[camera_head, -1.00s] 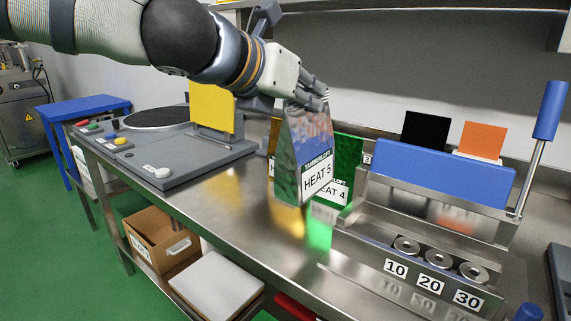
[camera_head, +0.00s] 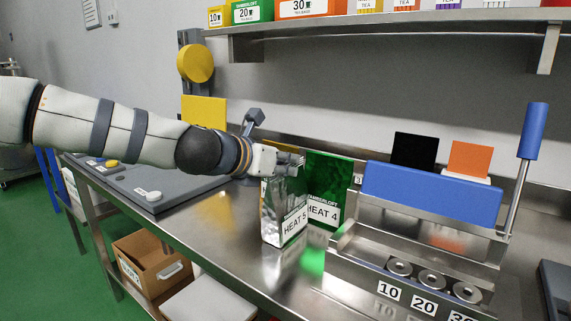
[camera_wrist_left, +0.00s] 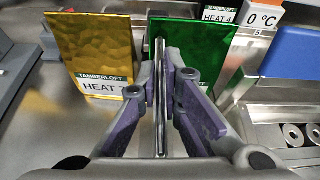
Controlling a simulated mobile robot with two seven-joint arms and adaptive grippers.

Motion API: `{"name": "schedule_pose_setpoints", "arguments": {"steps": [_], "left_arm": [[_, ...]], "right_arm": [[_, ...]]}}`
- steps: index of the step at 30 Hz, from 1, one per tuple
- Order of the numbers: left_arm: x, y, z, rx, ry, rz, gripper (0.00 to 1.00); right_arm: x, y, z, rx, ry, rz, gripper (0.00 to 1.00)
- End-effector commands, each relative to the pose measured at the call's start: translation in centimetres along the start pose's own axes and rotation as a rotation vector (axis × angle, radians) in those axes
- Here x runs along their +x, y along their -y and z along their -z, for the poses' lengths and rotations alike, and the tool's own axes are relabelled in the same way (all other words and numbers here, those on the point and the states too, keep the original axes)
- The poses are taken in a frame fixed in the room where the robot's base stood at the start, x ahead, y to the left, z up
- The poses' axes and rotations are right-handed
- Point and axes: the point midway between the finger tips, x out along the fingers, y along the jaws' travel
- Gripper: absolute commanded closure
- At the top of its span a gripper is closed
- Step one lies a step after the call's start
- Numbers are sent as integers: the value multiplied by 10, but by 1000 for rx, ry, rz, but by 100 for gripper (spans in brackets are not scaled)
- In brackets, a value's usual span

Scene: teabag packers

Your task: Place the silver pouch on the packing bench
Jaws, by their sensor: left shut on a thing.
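The silver pouch (camera_head: 271,218), labelled HEAT 5, stands upright in the head view at the packing bench (camera_head: 225,225). Its bottom is at or just above the steel top; I cannot tell if it touches. My left gripper (camera_head: 287,166) is shut on the pouch's top edge. In the left wrist view the silver pouch (camera_wrist_left: 160,95) shows edge-on as a thin strip between the fingers (camera_wrist_left: 160,110). My right gripper is not in view.
A green pouch (camera_head: 330,178), HEAT 4, stands close behind. A gold pouch (camera_wrist_left: 92,45) stands left of it in the wrist view. A blue-backed sealer-like device (camera_head: 430,195) with a lever stands right. A grey panel (camera_head: 160,188) lies left. Front bench strip is bare.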

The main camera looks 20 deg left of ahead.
Motion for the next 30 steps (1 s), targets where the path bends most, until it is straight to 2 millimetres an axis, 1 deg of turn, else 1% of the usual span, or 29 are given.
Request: {"name": "schedule_pose_setpoints", "arguments": {"steps": [2,3,4,5,13,16,17,20,24,27,30], "left_arm": [[2,-1,4,-2,-3,0,100],[2,0,4,-2,-2,0,84],[2,0,3,-1,-2,0,77],[2,0,3,-1,-2,0,73],[1,0,2,-1,-2,0,73],[-4,0,-2,0,0,0,73],[-8,0,-2,-2,0,0,73],[-29,0,-2,-3,2,0,73],[-65,0,-3,-1,4,1,73],[-87,0,-3,-2,3,-1,73],[-104,0,-2,0,2,-1,73]], "right_arm": [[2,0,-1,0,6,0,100],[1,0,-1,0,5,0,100],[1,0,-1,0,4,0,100],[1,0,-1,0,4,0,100],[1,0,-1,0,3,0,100],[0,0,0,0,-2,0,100],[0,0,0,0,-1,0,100],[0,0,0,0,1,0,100],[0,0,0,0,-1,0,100],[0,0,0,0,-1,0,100],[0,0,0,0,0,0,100]]}}
